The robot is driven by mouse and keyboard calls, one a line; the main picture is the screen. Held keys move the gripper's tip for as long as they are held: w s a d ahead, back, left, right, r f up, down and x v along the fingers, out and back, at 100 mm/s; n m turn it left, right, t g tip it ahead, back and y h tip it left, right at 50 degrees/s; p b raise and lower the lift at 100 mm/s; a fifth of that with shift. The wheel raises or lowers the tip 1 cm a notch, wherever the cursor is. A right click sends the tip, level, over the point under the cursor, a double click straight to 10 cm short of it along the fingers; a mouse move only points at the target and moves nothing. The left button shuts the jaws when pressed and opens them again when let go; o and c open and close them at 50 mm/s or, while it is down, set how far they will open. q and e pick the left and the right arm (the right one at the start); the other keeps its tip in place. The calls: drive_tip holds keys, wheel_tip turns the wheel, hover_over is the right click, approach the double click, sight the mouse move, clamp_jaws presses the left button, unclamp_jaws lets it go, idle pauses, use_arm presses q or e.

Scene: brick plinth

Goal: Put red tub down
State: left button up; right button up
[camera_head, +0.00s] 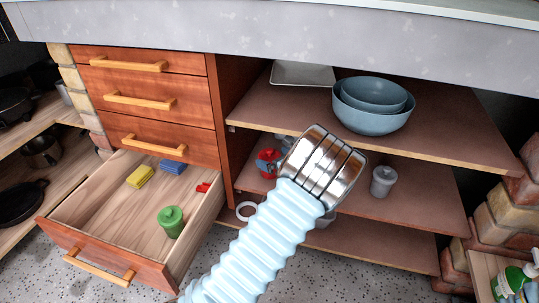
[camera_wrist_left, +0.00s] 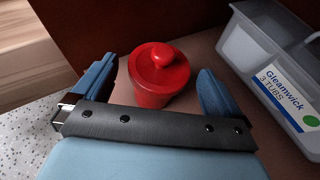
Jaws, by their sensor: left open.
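The red tub (camera_wrist_left: 160,75), round with a knobbed lid, stands upright on a brown shelf board (camera_wrist_left: 200,50) in the left wrist view. It is between the two blue fingers of my left gripper (camera_wrist_left: 157,84), which are spread with a visible gap on each side. In the head view the red tub (camera_head: 267,161) shows on the middle shelf, partly hidden by my left gripper (camera_head: 273,158) and wrist. A pale bin (camera_wrist_left: 268,50) labelled "Gleamwick 3 TUBS" is right of the tub in the wrist view. My right gripper is out of view.
A grey tub (camera_head: 383,181) stands on the middle shelf, right of my wrist. Blue bowls (camera_head: 372,104) and a tray (camera_head: 302,74) are on the shelf above. The open drawer (camera_head: 101,239) at left holds a green tub (camera_head: 170,221), yellow block (camera_head: 140,176) and blue block (camera_head: 173,166).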

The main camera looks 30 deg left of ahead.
use_arm(q)
drive_tip(key=s+d+p, duration=0.1)
drive_tip(key=s+d, duration=0.4)
drive_tip(key=d, duration=0.7)
drive_tip(key=shift+r, duration=0.25)
